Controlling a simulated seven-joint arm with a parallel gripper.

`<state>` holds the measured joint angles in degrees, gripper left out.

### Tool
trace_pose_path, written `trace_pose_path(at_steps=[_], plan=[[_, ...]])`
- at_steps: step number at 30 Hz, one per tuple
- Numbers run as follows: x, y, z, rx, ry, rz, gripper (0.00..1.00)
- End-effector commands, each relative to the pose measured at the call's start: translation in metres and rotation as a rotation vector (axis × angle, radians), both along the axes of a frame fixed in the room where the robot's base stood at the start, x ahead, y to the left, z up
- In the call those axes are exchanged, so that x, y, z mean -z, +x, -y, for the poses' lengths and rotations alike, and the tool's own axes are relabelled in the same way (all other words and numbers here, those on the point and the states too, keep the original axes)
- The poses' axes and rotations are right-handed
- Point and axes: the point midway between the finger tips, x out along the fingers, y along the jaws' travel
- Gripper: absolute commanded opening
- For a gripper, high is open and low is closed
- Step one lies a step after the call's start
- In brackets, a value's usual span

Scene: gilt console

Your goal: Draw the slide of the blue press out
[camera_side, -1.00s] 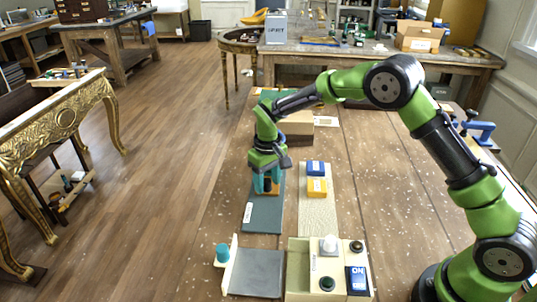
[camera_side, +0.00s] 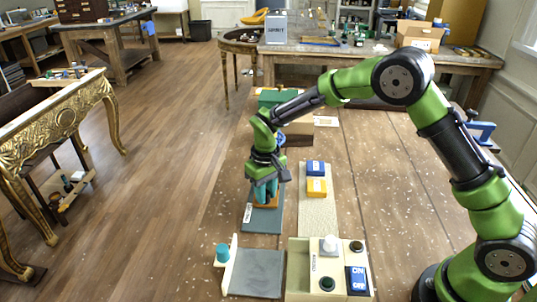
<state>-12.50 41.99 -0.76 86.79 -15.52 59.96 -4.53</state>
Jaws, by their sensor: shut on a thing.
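A blue-grey board (camera_side: 261,221) with a white label lies along the left side of the bench. A small orange part (camera_side: 273,204), partly covered, sits on it beneath my gripper. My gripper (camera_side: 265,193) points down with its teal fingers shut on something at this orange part. The fingers hide most of what they hold. A dark blue shape (camera_side: 283,140) shows just behind my wrist, mostly covered. I cannot tell whether it belongs to the same device as the board.
Right of the board, a pale strip (camera_side: 319,219) bears a blue block (camera_side: 316,168) and a yellow block (camera_side: 317,188). In front stand a cream switch box (camera_side: 328,265) and a grey plate (camera_side: 257,274) with a teal knob (camera_side: 222,253). A green-topped box (camera_side: 278,97) is behind.

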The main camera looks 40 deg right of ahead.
Motion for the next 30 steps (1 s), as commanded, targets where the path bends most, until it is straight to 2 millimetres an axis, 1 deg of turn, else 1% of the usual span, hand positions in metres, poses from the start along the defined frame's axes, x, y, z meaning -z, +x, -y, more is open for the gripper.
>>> trace_pose_path(at_steps=[1,3,7,11,19,20,24,25,30], plan=[[-0.002,-0.011,-0.013,-0.007,0.002,0.001,0.00],[-0.002,-0.024,-0.026,-0.007,0.002,0.001,0.00],[-0.001,-0.040,-0.042,-0.004,0.002,0.002,0.00],[-0.001,-0.047,-0.048,-0.001,0.003,0.003,0.00],[-0.001,-0.049,-0.050,-0.001,0.005,-0.002,0.00],[-0.001,-0.049,-0.050,-0.001,0.006,-0.003,0.29],[-0.001,-0.048,-0.050,-0.001,0.005,-0.002,0.51],[-0.001,-0.048,-0.049,-0.001,0.004,-0.002,0.52],[-0.001,-0.048,-0.048,0.000,0.003,-0.001,0.52]])
